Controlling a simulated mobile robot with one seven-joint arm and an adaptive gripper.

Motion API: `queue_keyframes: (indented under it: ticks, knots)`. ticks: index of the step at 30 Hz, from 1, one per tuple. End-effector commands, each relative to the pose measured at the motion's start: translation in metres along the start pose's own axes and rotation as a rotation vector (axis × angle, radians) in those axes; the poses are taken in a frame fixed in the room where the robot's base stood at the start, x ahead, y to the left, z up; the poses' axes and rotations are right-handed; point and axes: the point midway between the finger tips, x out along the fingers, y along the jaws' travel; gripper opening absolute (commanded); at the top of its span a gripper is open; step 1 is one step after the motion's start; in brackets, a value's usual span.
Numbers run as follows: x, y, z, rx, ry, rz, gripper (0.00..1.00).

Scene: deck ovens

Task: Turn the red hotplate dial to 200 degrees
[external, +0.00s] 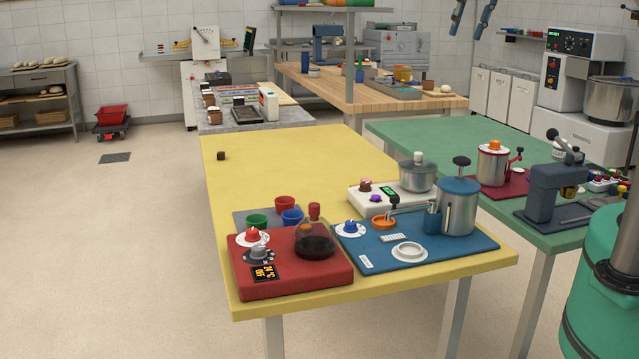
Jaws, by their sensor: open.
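The red hotplate (290,282) lies at the front left corner of the yellow table. On its left side sit a red knob (253,236) on a white disc and a grey knob (259,252) in front of it. A small display (264,273) with orange characters is below them; it seems to read 24 °C and OFF. A round flask (315,240) of dark liquid with a red stopper stands on the hotplate's right part. My gripper (465,38) hangs at the top edge, fingers apart and empty, far from the hotplate. The dial's exact setting is too small to read.
A blue board (455,258) with a blue knob and steel canister (459,207) adjoins the hotplate on the right. Red, green and blue cups (292,217) stand behind it. A white hotplate (360,203) with a pot is further back.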

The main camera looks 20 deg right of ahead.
Motion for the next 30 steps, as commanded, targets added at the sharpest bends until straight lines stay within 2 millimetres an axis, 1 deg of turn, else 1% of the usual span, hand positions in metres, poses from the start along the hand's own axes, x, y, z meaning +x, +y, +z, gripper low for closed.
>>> queue_keyframes:
  ticks: [1, 6, 11, 15, 20, 24, 29, 30]
  knots:
    - [0.008, -0.011, -0.013, -0.026, -0.013, -0.008, 0.45]
    - [0.033, -0.048, -0.049, -0.105, -0.046, -0.030, 0.45]
    - [0.059, -0.087, -0.078, -0.181, -0.076, -0.048, 0.45]
    - [0.085, -0.125, -0.100, -0.246, -0.102, -0.063, 0.45]
    - [0.118, -0.172, -0.119, -0.323, -0.133, -0.079, 0.45]
    - [0.147, -0.217, -0.131, -0.389, -0.158, -0.092, 0.45]
    - [0.183, -0.270, -0.137, -0.466, -0.189, -0.104, 0.45]
    - [0.193, -0.284, -0.138, -0.486, -0.196, -0.107, 0.45]
